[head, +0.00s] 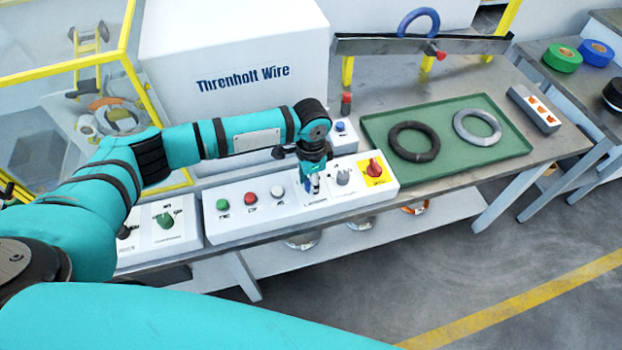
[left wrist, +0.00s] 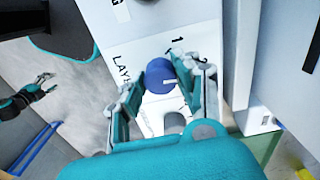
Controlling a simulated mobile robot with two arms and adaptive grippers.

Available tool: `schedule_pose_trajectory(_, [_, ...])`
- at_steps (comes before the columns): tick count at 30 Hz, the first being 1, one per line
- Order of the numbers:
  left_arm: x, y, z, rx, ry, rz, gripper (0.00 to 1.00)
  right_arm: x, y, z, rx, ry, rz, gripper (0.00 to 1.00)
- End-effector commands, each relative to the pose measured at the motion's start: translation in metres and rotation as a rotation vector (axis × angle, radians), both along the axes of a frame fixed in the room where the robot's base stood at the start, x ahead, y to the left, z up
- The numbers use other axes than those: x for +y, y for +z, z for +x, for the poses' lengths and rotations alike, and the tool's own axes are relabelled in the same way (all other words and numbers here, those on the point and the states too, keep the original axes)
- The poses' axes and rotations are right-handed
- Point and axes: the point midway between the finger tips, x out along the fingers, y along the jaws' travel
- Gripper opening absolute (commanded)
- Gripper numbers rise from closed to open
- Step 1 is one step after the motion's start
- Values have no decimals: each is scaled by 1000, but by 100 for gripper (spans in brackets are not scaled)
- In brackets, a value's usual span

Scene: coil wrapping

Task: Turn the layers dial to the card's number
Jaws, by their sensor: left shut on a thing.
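The layers dial (left wrist: 159,77) is a blue round knob with a white mark that points right in the left wrist view. It sits on a white panel with part of the word "LAYERS" and the numbers 1 and 2 beside it. My left gripper (head: 312,186) reaches down onto the white control panel (head: 235,230). In the left wrist view its two fingers (left wrist: 155,88) are shut on the knob's sides. My right gripper (left wrist: 45,84) shows small at the left of the wrist view, fingers apart and empty. I cannot make out the card.
Green, red and white buttons (head: 250,198) lie left of the left gripper. A grey knob (head: 343,177) and a red-and-yellow switch (head: 375,168) lie right of it. A green tray (head: 462,168) with two coils stands further right. The white Threnholt Wire machine (head: 235,60) stands behind.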

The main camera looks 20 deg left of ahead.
Motion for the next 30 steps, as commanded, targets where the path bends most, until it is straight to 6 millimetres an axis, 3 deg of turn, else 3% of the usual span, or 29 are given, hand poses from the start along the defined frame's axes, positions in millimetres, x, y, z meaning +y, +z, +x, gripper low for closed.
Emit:
schedule_pose_trajectory(12, [-1, 3, 0, -1, -352, -2, 0, 0, 24, 0, 0, 1, 1, 55])
schedule_pose_trajectory(30, [0, 2, 1, -3, -839, -1, 0, 2, 36, 0, 1, 0, 3, 55])
